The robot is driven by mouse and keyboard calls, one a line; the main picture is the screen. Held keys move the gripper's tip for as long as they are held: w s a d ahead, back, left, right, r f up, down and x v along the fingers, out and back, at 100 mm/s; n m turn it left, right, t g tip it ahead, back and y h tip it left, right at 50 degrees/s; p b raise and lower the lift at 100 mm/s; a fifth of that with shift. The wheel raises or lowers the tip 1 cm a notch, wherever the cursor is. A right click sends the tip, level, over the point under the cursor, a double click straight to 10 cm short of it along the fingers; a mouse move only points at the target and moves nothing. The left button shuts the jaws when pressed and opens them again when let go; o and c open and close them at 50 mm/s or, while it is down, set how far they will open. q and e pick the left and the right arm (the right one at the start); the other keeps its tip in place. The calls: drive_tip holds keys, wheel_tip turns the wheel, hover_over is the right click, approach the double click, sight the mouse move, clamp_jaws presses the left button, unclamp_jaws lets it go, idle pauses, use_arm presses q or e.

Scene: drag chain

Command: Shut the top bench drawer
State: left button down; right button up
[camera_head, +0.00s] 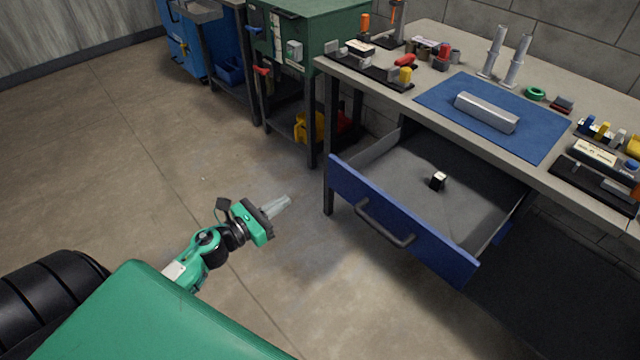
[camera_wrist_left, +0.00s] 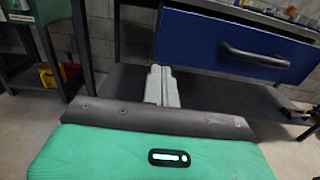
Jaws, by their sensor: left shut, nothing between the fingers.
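The top bench drawer (camera_head: 400,228) stands pulled well out from under the workbench. It has a blue front, a dark bar handle (camera_head: 384,222) and a grey inside with one small black-and-white item (camera_head: 438,181) in it. My left gripper (camera_head: 284,203) is shut and empty, in the air to the left of the drawer front and apart from it. In the left wrist view the shut fingers (camera_wrist_left: 161,86) point toward the bench, with the blue drawer front (camera_wrist_left: 215,45) and its handle (camera_wrist_left: 255,56) above and to the right. My right gripper is not in view.
The workbench top (camera_head: 440,70) carries a blue mat (camera_head: 540,142) with a metal block (camera_head: 487,112), plus tools and small parts. A bench leg (camera_head: 329,150) stands between the gripper and the space under the bench. A green cabinet (camera_head: 315,30) is at the back. The floor (camera_head: 130,170) at left is clear.

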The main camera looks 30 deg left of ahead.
use_arm(q)
drive_tip(key=p+x, duration=0.2)
drive_tip(key=x, duration=1.1)
drive_tip(key=shift+p, duration=0.4)
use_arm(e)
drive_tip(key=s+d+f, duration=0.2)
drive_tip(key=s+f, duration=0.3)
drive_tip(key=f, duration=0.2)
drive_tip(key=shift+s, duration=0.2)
use_arm(q)
drive_tip(key=shift+f, duration=0.1)
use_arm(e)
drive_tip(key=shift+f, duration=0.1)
use_arm(q)
drive_tip(key=shift+w+a, duration=0.1)
drive_tip(key=shift+w, duration=0.05)
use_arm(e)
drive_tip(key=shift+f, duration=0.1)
